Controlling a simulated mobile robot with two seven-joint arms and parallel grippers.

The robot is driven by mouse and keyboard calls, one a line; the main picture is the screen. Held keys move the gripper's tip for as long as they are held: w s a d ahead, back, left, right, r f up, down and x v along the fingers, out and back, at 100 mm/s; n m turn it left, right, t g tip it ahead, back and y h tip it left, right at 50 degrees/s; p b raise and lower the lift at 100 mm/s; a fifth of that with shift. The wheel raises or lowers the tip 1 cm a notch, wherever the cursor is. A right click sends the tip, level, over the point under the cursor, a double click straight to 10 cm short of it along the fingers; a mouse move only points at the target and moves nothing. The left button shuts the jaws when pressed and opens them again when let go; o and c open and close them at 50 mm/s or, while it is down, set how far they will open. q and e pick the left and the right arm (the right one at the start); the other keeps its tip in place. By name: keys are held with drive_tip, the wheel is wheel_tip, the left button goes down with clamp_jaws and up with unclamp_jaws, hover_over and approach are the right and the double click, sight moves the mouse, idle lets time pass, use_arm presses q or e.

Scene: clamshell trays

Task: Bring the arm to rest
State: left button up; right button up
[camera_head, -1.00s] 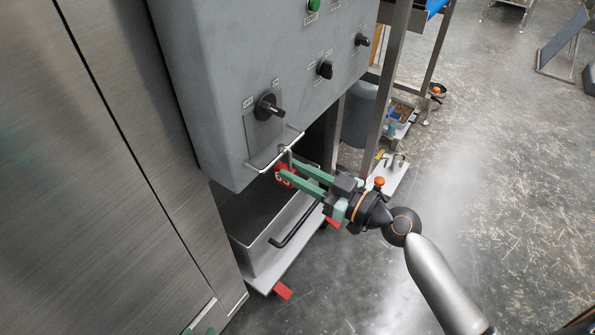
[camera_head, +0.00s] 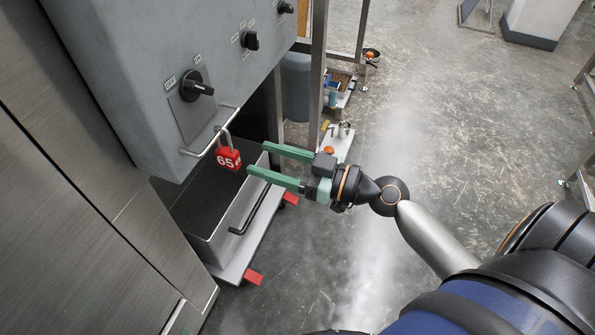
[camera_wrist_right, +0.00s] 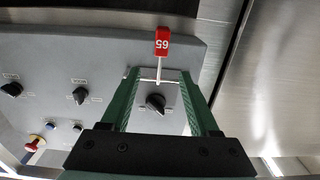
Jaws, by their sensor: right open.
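My right gripper (camera_head: 256,160) is open, its two green fingers apart with nothing between them. It is to the right of a red padlock (camera_head: 228,159) marked 65, with a gap between. The padlock hangs by its shackle from a metal bar (camera_head: 190,153) on the front of the grey control box (camera_head: 110,60). In the right wrist view the padlock (camera_wrist_right: 162,42) shows beyond the open fingers (camera_wrist_right: 160,78). My left gripper is not in view.
A black rotary switch (camera_head: 196,86) sits above the bar. A grey bin (camera_head: 222,228) with a black handle stands below the box. A steel cabinet (camera_head: 60,220) is at left. Open floor (camera_head: 480,130) lies to the right.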

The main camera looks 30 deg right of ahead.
drive_tip(key=b+v, duration=0.2)
drive_tip(key=v, duration=0.3)
drive_tip(key=s+a+f+m+g+h, duration=0.2)
drive_tip(key=s+f+h, duration=0.1)
drive_tip(key=f, duration=0.6)
drive_tip(key=s+a+f+m+g+h, duration=0.1)
drive_tip(key=s+a+f+h, duration=0.15)
drive_tip(key=f, duration=0.65)
drive_tip(key=s+a+f+m+g+h, duration=0.2)
drive_tip(key=s+f, duration=0.1)
drive_tip(key=f, duration=0.7)
use_arm(q)
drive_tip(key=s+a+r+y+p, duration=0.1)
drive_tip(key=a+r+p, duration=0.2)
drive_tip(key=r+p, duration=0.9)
drive_tip(key=p, duration=0.7)
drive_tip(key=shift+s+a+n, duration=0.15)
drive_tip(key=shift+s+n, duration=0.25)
use_arm(e)
wheel_tip(320, 180, up, 15)
drive_tip(key=s+d+h, duration=0.1)
drive_tip(key=d, duration=0.1)
drive_tip(key=shift+s+d+m, duration=0.2)
drive_tip(key=shift+d+m, duration=0.1)
drive_tip(key=shift+d, duration=0.05)
